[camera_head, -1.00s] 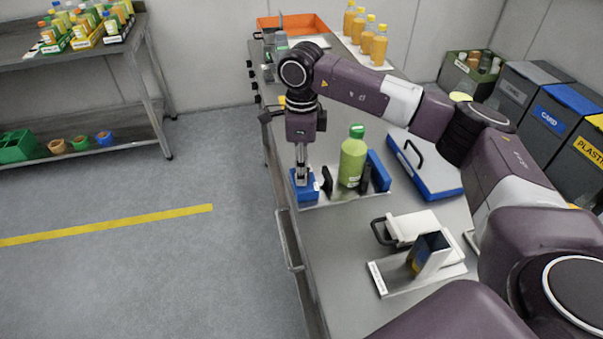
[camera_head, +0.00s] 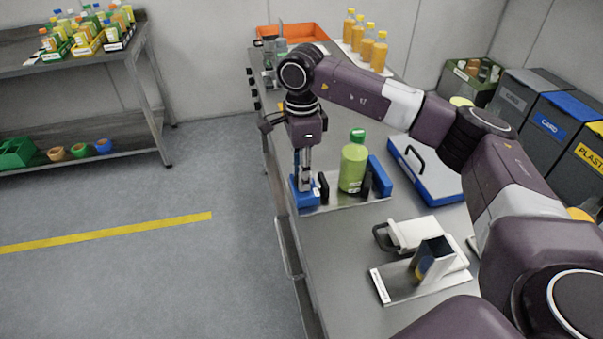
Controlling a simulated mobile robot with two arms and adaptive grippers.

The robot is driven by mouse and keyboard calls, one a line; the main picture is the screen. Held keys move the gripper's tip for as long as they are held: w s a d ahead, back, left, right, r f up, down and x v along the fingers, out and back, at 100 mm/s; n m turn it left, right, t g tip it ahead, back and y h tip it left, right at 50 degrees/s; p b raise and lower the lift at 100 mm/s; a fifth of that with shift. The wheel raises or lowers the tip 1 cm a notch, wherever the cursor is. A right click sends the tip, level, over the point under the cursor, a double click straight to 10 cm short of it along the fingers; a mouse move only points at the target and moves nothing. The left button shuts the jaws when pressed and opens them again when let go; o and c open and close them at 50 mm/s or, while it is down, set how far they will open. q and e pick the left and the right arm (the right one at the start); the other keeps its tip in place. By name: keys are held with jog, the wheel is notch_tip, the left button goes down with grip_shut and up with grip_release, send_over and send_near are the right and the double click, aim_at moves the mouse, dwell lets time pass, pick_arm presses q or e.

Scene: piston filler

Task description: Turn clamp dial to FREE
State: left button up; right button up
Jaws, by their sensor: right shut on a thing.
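The clamp station stands on the bench's left edge, with a blue block (camera_head: 304,198) at its left end. A green bottle (camera_head: 353,165) with a green cap stands upright between the station's dark jaws and a blue piece on the right. My right gripper (camera_head: 304,184) points straight down onto the top of the blue block. It is shut on the clamp dial there. The dial is mostly hidden by the fingers, and its pointer and markings cannot be read. My left gripper is not in view.
A blue-and-white case (camera_head: 428,176) lies right of the bottle. A metal fixture (camera_head: 425,275) and a white piece with a dark handle (camera_head: 412,233) are nearer. Orange bottles (camera_head: 366,45) and an orange tray (camera_head: 291,34) stand at the back.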

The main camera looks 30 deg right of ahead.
jog(key=shift+w+r, duration=0.1)
jog(key=shift+r, duration=0.05)
jog(key=o, duration=1.2)
jog(key=shift+c, duration=0.2)
notch_tip(320, 180, up, 12)
